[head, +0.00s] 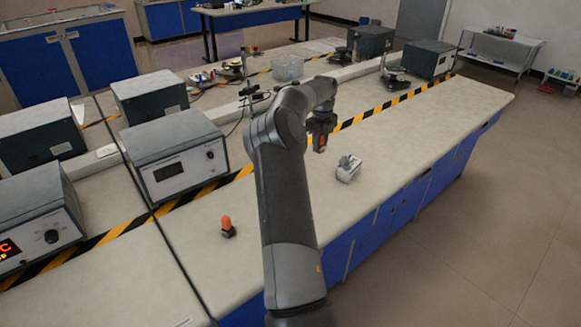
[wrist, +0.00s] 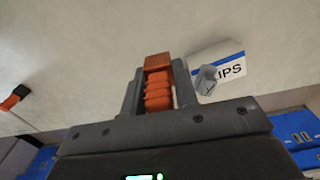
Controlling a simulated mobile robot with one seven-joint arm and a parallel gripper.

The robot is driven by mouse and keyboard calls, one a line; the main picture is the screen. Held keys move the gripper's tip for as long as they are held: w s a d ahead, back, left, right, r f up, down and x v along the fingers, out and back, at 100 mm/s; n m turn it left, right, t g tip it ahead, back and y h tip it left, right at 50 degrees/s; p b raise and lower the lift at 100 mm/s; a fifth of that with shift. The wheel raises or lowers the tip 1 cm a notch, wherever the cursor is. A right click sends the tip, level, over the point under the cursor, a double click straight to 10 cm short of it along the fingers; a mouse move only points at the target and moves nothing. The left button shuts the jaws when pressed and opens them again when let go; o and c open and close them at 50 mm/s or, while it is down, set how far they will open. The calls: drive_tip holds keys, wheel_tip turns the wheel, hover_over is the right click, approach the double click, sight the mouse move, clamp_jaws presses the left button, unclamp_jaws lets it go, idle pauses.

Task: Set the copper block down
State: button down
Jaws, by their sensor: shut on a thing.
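My gripper (head: 319,146) is over the bench, pointing down, and shut on the copper block. In the wrist view the copper block (wrist: 158,63) shows as an orange-brown piece between the two grey fingers, with ridged orange surfaces below it. Only a small orange patch of it shows in the head view, at the fingertips. The block seems held above the bench top; the exact gap cannot be told.
A white box (head: 348,173) with a grey item on top stands right of my gripper. Grey instruments (head: 175,155) and striped tape lie behind. Bare bench top (head: 425,130) extends right.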

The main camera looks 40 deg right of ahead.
drive_tip(key=w+a+f, duration=0.1)
drive_tip(key=w+f, duration=0.1)
drive_tip(key=w, duration=0.1)
drive_tip(key=w+a+f, duration=0.2)
drive_tip(key=w, duration=0.2)
drive_tip(key=w+a+f, duration=0.1)
drive_tip(key=w+f, duration=0.2)
drive_tip(key=shift+w+a, duration=0.25)
drive_tip(key=shift+a, duration=0.1)
drive_tip(key=shift+w+f, duration=0.1)
drive_tip(key=shift+f, duration=1.85)
drive_tip(key=shift+f, duration=0.15)
drive_tip(key=c, duration=1.1)
unclamp_jaws()
